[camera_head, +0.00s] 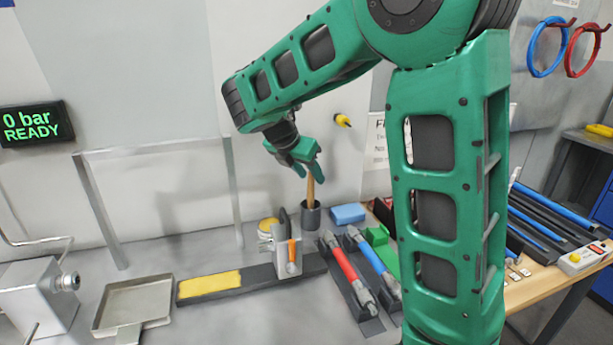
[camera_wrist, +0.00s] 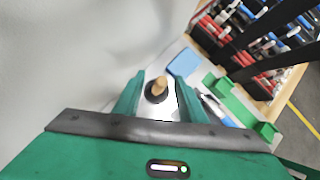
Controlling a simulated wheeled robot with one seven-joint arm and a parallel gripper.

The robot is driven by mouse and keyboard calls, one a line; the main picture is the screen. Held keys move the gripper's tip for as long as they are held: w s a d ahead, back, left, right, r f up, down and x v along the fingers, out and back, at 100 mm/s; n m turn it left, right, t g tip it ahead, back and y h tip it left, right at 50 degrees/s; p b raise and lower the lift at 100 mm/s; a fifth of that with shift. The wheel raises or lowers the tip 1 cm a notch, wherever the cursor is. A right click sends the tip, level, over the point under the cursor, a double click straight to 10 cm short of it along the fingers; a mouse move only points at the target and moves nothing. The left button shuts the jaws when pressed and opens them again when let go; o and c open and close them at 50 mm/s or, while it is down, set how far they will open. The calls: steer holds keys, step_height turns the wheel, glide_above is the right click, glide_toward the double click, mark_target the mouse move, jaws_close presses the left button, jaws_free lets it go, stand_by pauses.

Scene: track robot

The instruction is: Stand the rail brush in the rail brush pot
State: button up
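The rail brush (camera_head: 310,188) shows as a wooden handle rising from the dark, cylindrical rail brush pot (camera_head: 311,216) on the bench. The handle is close to upright; the brush's lower end is hidden inside the pot. My gripper (camera_head: 300,170) is just above the handle top, pointing down. In the wrist view the fingers of my gripper (camera_wrist: 159,76) are spread apart, with clear space on both sides of the handle (camera_wrist: 160,82). The dark pot (camera_wrist: 154,97) shows around and below the handle. Nothing is held between the fingers.
A blue block (camera_head: 347,214) stands just right of the pot. A grey bracket (camera_head: 288,262) with an orange-handled tool is in front. Red and blue tools (camera_head: 345,268) lie in a dark holder to the right. A metal tray (camera_head: 134,304) sits at the left.

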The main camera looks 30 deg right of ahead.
steer(key=v, duration=1)
steer(key=shift+a, duration=0.1)
steer(key=s+d+f+m+g+y, duration=0.1)
steer(key=s+d+f+m+y, duration=0.1)
steer(key=s+d+f+m, duration=0.35)
steer(key=s+d+f+m+g+y, duration=0.1)
steer(key=s+d+f+m, duration=0.1)
steer(key=s+d+m, duration=0.6)
steer(key=s+a+f+m+y, duration=0.1)
steer(key=s+f+m, duration=0.1)
steer(key=s+m, duration=0.3)
steer(key=s+a+f+m+y, duration=0.1)
steer(key=s+a+f+m, duration=0.1)
steer(key=s+m, duration=0.3)
steer(key=s+a+f+m+g+y, duration=0.1)
steer(key=s+f+m, duration=0.1)
steer(key=s+m, duration=0.3)
steer(key=shift+s+a+f, duration=0.15)
steer(key=shift+s+a, duration=0.05)
steer(key=shift+s, duration=0.45)
steer(key=shift+s+a+f, duration=0.15)
steer(key=shift+s+f, duration=0.05)
steer(key=shift+s, duration=0.5)
steer(key=shift+s+a+f+m+y, duration=0.2)
steer(key=shift+s+a+m+y, duration=0.1)
steer(key=shift+s+m+y, duration=0.2)
